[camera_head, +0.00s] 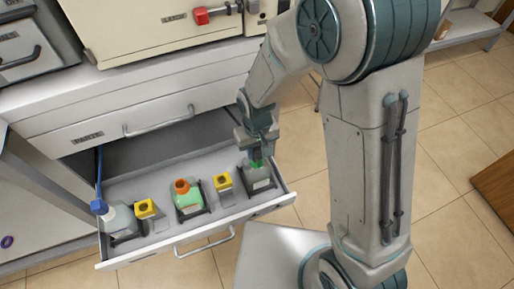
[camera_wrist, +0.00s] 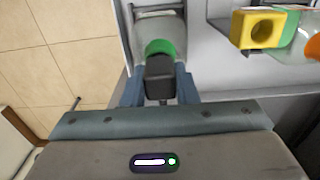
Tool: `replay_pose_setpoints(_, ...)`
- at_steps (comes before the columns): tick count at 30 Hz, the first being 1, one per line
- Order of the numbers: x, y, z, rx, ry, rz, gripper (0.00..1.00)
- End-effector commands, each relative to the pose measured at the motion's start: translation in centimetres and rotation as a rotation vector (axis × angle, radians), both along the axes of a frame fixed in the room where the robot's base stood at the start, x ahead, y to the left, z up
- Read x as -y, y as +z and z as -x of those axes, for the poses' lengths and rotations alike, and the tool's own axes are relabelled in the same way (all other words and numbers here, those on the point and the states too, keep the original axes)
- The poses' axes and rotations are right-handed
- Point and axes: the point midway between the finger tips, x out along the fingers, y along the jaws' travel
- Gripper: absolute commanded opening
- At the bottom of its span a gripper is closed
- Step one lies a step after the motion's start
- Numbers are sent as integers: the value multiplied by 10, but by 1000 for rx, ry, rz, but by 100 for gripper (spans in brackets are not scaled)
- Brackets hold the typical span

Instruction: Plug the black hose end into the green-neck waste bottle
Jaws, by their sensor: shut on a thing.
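My gripper (camera_head: 257,138) is over the right end of the open drawer, pointing down. It is shut on the black hose end (camera_wrist: 160,78), which shows between the blue fingers in the wrist view. The green-neck waste bottle (camera_head: 258,180) stands in the drawer's right end, directly below my gripper. Its green neck (camera_wrist: 161,47) shows just past the black end in the wrist view. The black end overlaps the neck's near edge there; I cannot tell whether it is inside, touching or just above. The hose behind the end is hidden.
The open drawer (camera_head: 284,200) also holds an orange-neck bottle (camera_head: 188,197), a blue-neck bottle (camera_head: 121,222) with a blue hose (camera_head: 99,172), and two yellow blocks with holes (camera_head: 145,208) (camera_head: 222,181). Cabinet fronts rise behind. Tiled floor lies to the right.

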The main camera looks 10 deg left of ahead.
Motion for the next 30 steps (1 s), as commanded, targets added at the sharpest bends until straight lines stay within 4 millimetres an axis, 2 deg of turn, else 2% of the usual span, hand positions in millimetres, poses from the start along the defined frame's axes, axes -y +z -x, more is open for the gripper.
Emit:
replay_pose_setpoints(14,0,-6,0,0,0,0,5)
replay_pose_setpoints(15,0,-6,0,0,0,0,38)
replay_pose_setpoints(17,0,-6,0,0,0,0,52)
replay_pose_setpoints(26,0,-4,0,1,0,-1,52)
replay_pose_setpoints(30,-1,11,-1,3,0,-2,52)
